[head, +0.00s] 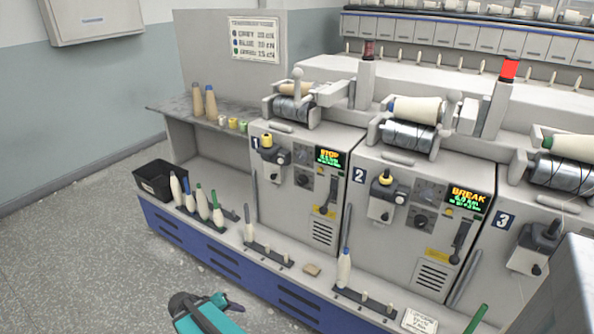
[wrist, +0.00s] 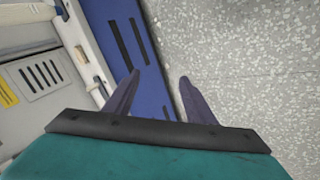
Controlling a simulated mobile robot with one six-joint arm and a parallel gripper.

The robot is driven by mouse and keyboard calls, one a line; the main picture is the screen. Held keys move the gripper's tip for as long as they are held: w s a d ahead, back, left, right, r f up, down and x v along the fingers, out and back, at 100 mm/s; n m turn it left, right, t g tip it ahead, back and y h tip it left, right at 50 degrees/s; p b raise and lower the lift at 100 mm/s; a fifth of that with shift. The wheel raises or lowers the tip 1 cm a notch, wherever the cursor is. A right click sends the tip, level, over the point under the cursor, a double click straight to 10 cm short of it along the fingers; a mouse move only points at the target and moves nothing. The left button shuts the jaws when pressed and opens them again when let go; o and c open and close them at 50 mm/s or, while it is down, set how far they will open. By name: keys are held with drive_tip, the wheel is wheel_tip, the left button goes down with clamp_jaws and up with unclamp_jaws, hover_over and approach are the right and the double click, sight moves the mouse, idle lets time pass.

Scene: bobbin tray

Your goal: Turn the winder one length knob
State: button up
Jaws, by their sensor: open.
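Winder one (head: 268,215) is the leftmost unit in the head view, marked with a 1. Its screen (head: 328,157) reads STOP, with smaller text too fine to read. Left of and below the screen, a dark round knob (head: 302,180) sits on the panel, below a greyish dial (head: 301,155). The labels are too small to tell which is the length knob. My gripper (head: 228,303) is low in front of the machine, well apart from the panel. In the wrist view my gripper (wrist: 158,90) is open and empty, above the blue base and floor.
Winder two (head: 395,250), its screen reading BREAK, stands to the right. A ledge (head: 232,238) with several bobbins and pegs runs along the front. A black bin (head: 158,182) stands at the left end. The speckled floor (head: 90,250) at left is clear.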

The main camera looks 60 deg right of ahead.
drive_tip(key=w+d+r+m+t+h+b, duration=0.1)
drive_tip(key=w+d+r+m+h+b, duration=0.2)
drive_tip(key=d+r, duration=0.65)
drive_tip(key=m+h+b, duration=0.3)
drive_tip(key=m+h, duration=0.4)
drive_tip(key=h, duration=0.1)
approach(299, 158)
drive_tip(key=a, duration=0.5)
drive_tip(key=shift+a+n, duration=0.1)
drive_tip(key=shift+n, duration=0.2)
drive_tip(key=shift+s+d+p, duration=0.1)
drive_tip(key=shift+d+p, duration=0.85)
drive_tip(key=shift+d, duration=6)
